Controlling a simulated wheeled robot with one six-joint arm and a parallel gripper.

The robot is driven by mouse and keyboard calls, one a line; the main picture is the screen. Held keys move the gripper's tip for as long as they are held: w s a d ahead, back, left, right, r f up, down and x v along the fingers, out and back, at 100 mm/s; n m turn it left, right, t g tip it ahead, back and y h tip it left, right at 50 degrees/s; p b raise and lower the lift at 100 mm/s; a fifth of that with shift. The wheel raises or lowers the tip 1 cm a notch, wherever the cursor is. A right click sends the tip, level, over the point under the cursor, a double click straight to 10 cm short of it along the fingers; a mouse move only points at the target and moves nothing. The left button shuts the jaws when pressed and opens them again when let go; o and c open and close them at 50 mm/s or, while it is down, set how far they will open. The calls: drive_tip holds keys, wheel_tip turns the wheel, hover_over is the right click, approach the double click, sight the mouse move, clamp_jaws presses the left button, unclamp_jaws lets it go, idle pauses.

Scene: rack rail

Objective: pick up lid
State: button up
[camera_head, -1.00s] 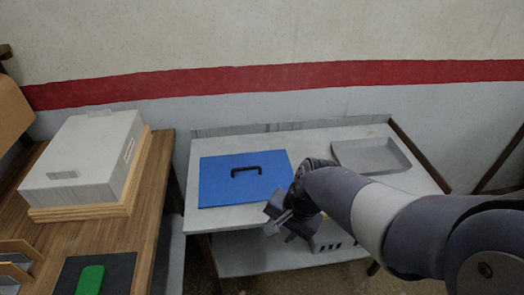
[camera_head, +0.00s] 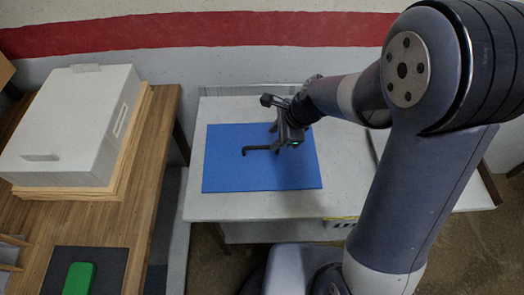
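The lid (camera_head: 225,170) is a flat blue rectangle with a black bar handle (camera_head: 258,149). It lies on the white table in the middle of the view. My gripper (camera_head: 283,143) is over the right part of the lid, pointing down at the right end of the handle. It hides that end of the handle and some blue behind it. I cannot tell whether the fingers are open or shut, or whether they touch the handle.
The white table (camera_head: 200,207) has bare strips around the lid. A grey tray (camera_head: 376,142) at the right is mostly hidden by my arm. At the left, a wooden table (camera_head: 150,130) holds a white box (camera_head: 75,125) on a wooden base and a green object (camera_head: 79,279) on a dark mat.

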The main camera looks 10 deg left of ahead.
sight(265, 146)
drive_tip(key=shift+x, duration=3.35)
drive_tip(key=shift+s, duration=0.1)
clamp_jaws()
